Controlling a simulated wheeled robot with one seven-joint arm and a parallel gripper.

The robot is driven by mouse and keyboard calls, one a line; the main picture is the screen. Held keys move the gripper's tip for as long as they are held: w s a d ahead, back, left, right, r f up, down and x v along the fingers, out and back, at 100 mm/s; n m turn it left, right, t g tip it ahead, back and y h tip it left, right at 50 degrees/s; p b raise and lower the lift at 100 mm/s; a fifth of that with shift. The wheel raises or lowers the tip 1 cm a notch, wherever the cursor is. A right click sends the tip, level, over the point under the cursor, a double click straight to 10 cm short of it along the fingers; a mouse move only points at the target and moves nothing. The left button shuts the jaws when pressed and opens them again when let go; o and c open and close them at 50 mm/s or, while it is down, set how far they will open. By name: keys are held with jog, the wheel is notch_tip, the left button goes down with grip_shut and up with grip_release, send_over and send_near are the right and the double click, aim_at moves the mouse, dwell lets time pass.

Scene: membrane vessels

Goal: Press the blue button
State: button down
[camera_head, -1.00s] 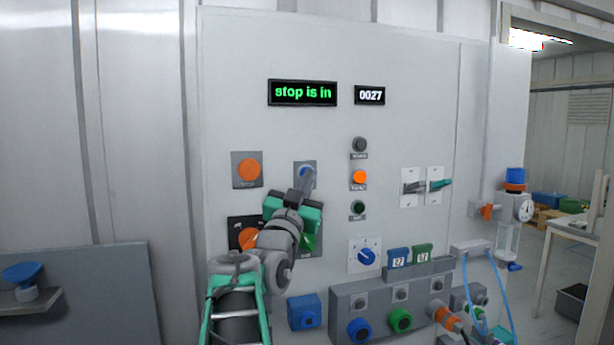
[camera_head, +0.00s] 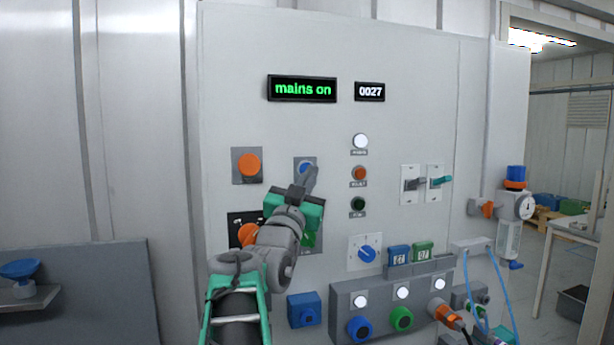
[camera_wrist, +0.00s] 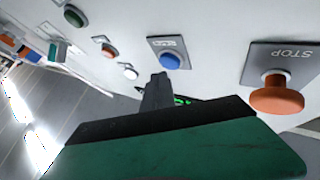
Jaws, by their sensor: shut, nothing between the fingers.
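The blue button (camera_head: 305,167) sits on a grey plate on the panel, right of the orange stop button (camera_head: 249,165). In the wrist view the blue button (camera_wrist: 171,61) shows whole on its plate, just beyond my gripper. My gripper (camera_head: 312,172) is shut and empty, its fingertips in front of the panel at the button's lower right. In the wrist view the shut fingers (camera_wrist: 158,84) point at the panel just below the blue button, with a small gap visible between them.
The display (camera_head: 303,88) reads "mains on". A white lamp (camera_head: 360,141) is lit right of the button. Levers (camera_head: 425,183) and a blue rotary knob (camera_head: 367,254) are farther right. An orange knob (camera_head: 247,235) is near my arm.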

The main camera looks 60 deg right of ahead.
jog(key=s+a+b, duration=0.3)
jog(key=shift+s+a, duration=0.25)
jog(key=shift+a, duration=0.05)
dwell(0.5)
dwell(0.5)
